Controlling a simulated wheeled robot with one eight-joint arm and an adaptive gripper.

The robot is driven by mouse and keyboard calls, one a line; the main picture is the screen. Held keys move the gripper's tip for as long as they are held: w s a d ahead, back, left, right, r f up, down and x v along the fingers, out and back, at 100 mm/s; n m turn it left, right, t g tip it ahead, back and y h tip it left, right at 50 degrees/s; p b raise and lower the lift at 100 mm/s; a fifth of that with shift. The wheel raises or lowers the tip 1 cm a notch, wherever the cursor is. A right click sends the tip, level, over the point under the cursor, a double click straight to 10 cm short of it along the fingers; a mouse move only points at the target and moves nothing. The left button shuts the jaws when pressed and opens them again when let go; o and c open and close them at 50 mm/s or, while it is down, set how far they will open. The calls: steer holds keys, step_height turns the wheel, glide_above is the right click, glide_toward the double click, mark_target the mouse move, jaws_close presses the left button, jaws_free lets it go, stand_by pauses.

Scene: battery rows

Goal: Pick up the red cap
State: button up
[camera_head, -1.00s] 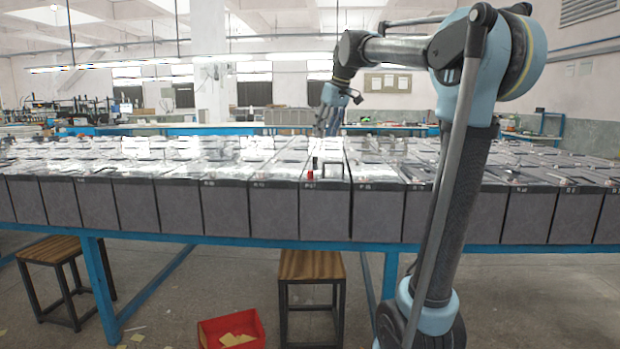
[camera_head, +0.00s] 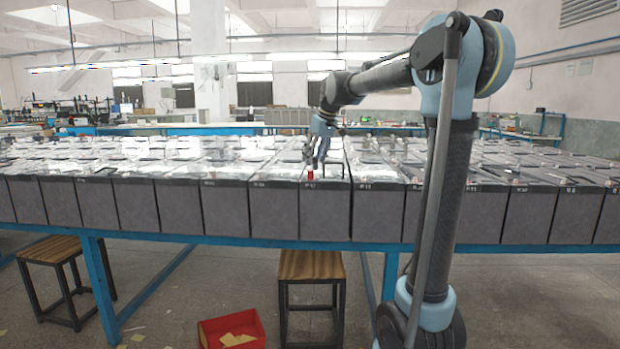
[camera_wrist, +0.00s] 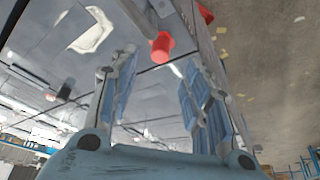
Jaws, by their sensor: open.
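The red cap (camera_head: 310,175) is small and stands at the front edge of a grey battery's top, near the middle of the head view. In the wrist view the red cap (camera_wrist: 162,46) lies just beyond my fingertips, between their lines. My gripper (camera_head: 317,162) points down just above and slightly right of the cap. In the wrist view my gripper (camera_wrist: 160,82) is open, its two fingers apart with nothing between them. The cap looks clear of both fingers.
Long rows of grey batteries (camera_head: 274,212) stand close together on a blue-framed bench (camera_head: 150,238). A second red piece (camera_wrist: 206,14) shows in the wrist view. Wooden stools (camera_head: 311,265) and a red bin (camera_head: 231,321) are on the floor in front. The space above the batteries is open.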

mark_target(311, 174)
steer(key=shift+x, duration=2.75)
steer(key=shift+d, duration=0.1)
steer(key=c, duration=0.8)
